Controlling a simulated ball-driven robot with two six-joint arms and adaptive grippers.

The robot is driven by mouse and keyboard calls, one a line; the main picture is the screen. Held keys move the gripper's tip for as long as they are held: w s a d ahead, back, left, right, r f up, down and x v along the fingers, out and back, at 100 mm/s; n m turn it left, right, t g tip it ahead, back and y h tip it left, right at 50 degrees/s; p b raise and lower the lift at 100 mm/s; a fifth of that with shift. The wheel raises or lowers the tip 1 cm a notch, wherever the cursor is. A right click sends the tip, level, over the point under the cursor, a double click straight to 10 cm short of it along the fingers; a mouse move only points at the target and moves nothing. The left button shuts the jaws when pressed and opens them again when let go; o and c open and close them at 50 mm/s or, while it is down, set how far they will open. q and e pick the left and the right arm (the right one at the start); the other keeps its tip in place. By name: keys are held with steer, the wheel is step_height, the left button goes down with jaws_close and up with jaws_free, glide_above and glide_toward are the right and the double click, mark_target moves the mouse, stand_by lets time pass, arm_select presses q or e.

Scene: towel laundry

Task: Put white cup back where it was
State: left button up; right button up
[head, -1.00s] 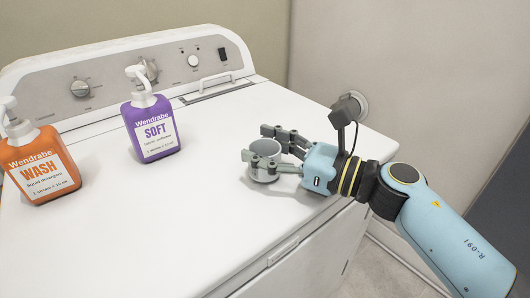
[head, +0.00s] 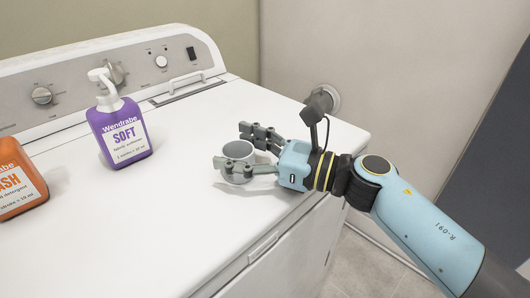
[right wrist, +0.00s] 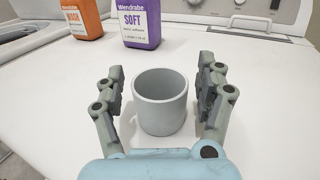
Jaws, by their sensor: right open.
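The white cup (head: 238,151), plain and light grey-white in this light, stands upright on the washer's white top (head: 185,215), near its right front edge. In the right wrist view the cup (right wrist: 160,105) is centred between the fingers, with its open mouth up and its inside empty. My right gripper (head: 235,147) is open, with one finger on each side of the cup. The right wrist view shows a gap between each finger (right wrist: 160,82) and the cup wall. My left gripper is out of view.
A purple SOFT bottle (head: 120,135) with a white pump stands left of the cup. An orange WASH bottle (head: 15,190) is cut off at the left edge. The control panel (head: 85,85) runs along the back. The washer top between bottles and cup is clear.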

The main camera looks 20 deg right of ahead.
steer(key=b+v, duration=0.2)
steer(key=v, duration=0.8)
steer(key=shift+s+d+f+b, duration=0.15)
steer(key=shift+s+f+b, duration=0.05)
steer(key=shift+b, duration=0.15)
steer(key=shift+s+d+r, duration=0.15)
steer(key=shift+s+d, duration=0.25)
steer(key=shift+s, duration=0.05)
